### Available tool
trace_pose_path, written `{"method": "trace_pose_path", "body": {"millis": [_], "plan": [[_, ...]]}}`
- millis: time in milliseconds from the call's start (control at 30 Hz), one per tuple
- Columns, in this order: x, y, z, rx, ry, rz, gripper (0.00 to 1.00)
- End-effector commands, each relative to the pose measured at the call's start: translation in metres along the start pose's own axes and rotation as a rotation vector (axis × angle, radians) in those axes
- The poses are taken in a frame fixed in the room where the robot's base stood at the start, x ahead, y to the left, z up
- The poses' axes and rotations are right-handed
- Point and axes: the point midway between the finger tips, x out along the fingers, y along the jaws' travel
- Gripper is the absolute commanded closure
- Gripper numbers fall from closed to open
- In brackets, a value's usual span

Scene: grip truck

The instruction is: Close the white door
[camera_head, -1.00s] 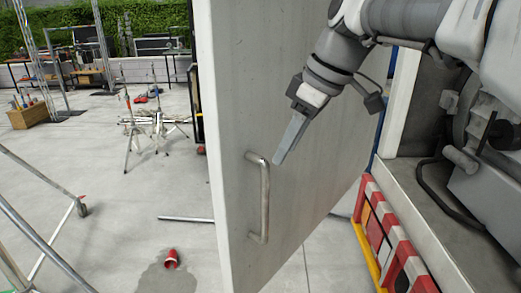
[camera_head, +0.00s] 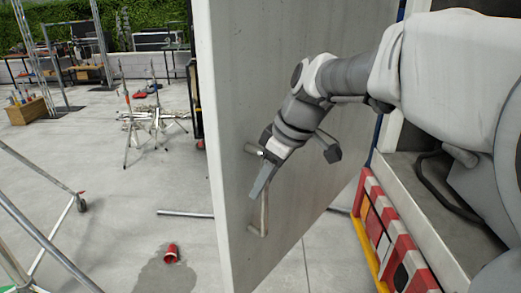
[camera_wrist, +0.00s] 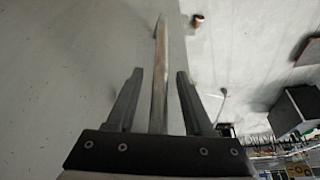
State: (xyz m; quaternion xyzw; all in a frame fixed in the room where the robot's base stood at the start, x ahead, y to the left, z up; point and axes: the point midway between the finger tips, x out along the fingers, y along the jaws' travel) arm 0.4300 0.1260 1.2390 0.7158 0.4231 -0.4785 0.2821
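The white door (camera_head: 295,75) stands open, a tall pale panel in the middle of the head view. It fills the left of the wrist view (camera_wrist: 70,70). Its metal bar handle (camera_head: 265,215) is partly hidden behind my gripper (camera_head: 257,188). In the wrist view, the two dark fingers of my gripper (camera_wrist: 160,72) are spread apart. The handle (camera_wrist: 161,45) runs between them, with gaps visible on both sides.
The truck body with a red and white striped edge (camera_head: 385,235) is at the right. A red cup (camera_head: 170,253) lies on the floor near a wet patch. Metal rails (camera_head: 50,235) stand at the left. Stands (camera_head: 150,125) are behind, with open concrete floor between.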

Motion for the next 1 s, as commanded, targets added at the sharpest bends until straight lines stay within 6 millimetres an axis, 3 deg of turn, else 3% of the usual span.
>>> {"method": "trace_pose_path", "body": {"millis": [33, 300, 1000], "plan": [[-0.0001, 0.0001, 0.0000, 0.000, 0.000, 0.000, 0.55], [-0.0004, 0.0001, 0.0000, 0.000, 0.000, 0.000, 1.00], [-0.0008, 0.0002, 0.0000, 0.000, 0.000, 0.000, 1.00]]}}
